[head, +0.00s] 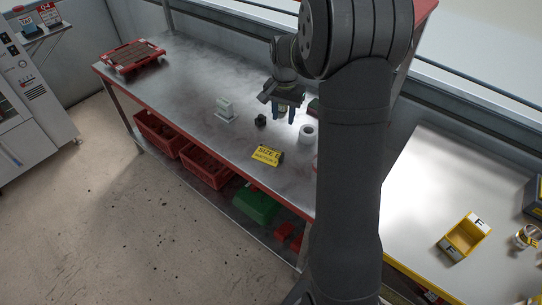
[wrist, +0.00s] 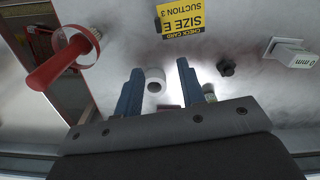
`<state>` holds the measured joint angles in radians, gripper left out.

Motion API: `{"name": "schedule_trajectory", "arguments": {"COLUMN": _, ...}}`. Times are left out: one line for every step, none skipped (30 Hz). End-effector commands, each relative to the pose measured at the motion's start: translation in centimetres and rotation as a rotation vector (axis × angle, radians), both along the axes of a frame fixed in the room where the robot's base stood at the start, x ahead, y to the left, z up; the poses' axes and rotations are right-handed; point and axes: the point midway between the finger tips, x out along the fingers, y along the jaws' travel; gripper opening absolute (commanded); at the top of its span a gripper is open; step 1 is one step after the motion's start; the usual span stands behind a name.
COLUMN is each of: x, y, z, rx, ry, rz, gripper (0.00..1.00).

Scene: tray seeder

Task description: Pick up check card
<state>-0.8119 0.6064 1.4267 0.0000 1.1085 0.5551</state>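The check card (head: 268,155) is yellow and black and lies on the metal bench near its front edge. In the wrist view the card (wrist: 181,18) is at the top, beyond the fingertips, with its print upside down. My gripper (head: 285,114) is above the bench, behind the card and apart from it. In the wrist view its two blue fingers (wrist: 159,66) stand apart with nothing held between them.
A white roll (head: 306,135) stands near the gripper. A black knob (head: 261,121) and a pale stand (head: 226,111) are to the left. A red-handled round tool (wrist: 62,62) is near the card. A red tray (head: 133,57) sits at the far left. The bench between is clear.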

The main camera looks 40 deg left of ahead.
Motion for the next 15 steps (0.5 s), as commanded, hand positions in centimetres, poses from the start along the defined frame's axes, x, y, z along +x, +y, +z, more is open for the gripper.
{"name": "schedule_trajectory", "arguments": {"x": 0.0, "y": -0.1, "z": 0.0, "rx": 0.000, "ry": 0.000, "rz": -0.028, "gripper": 0.36}}
{"name": "schedule_trajectory", "arguments": {"x": 0.0, "y": -0.1, "z": -0.1, "rx": 0.000, "ry": 0.000, "rz": -0.039, "gripper": 0.36}}
{"name": "schedule_trajectory", "arguments": {"x": 0.0, "y": -0.2, "z": -0.3, "rx": -0.001, "ry": 0.001, "rz": -0.051, "gripper": 0.36}}
{"name": "schedule_trajectory", "arguments": {"x": 0.0, "y": -0.2, "z": -0.5, "rx": -0.001, "ry": 0.001, "rz": -0.056, "gripper": 0.36}}
{"name": "schedule_trajectory", "arguments": {"x": 0.0, "y": -0.2, "z": -0.9, "rx": -0.001, "ry": 0.001, "rz": -0.058, "gripper": 0.36}}
{"name": "schedule_trajectory", "arguments": {"x": 0.0, "y": -0.2, "z": -1.5, "rx": -0.003, "ry": 0.002, "rz": -0.058, "gripper": 0.36}}
{"name": "schedule_trajectory", "arguments": {"x": 0.0, "y": -0.2, "z": -2.0, "rx": -0.003, "ry": 0.003, "rz": -0.058, "gripper": 0.36}}
{"name": "schedule_trajectory", "arguments": {"x": 0.0, "y": -0.2, "z": -2.6, "rx": -0.003, "ry": 0.002, "rz": -0.058, "gripper": 0.36}}
{"name": "schedule_trajectory", "arguments": {"x": 0.0, "y": -0.2, "z": -3.5, "rx": -0.004, "ry": 0.003, "rz": -0.057, "gripper": 0.36}}
{"name": "schedule_trajectory", "arguments": {"x": 0.0, "y": -0.2, "z": -4.2, "rx": -0.004, "ry": 0.003, "rz": -0.057, "gripper": 0.36}}
{"name": "schedule_trajectory", "arguments": {"x": 0.0, "y": -0.2, "z": -4.9, "rx": -0.004, "ry": 0.004, "rz": -0.057, "gripper": 0.36}}
{"name": "schedule_trajectory", "arguments": {"x": 0.0, "y": -0.2, "z": -5.8, "rx": -0.004, "ry": 0.003, "rz": -0.056, "gripper": 0.36}}
{"name": "schedule_trajectory", "arguments": {"x": 0.0, "y": -0.2, "z": -6.4, "rx": -0.004, "ry": 0.004, "rz": -0.056, "gripper": 0.36}}
{"name": "schedule_trajectory", "arguments": {"x": 0.0, "y": -0.2, "z": -7.1, "rx": -0.004, "ry": 0.003, "rz": -0.056, "gripper": 0.36}}
{"name": "schedule_trajectory", "arguments": {"x": 0.0, "y": -0.2, "z": -7.9, "rx": -0.004, "ry": 0.003, "rz": -0.056, "gripper": 0.36}}
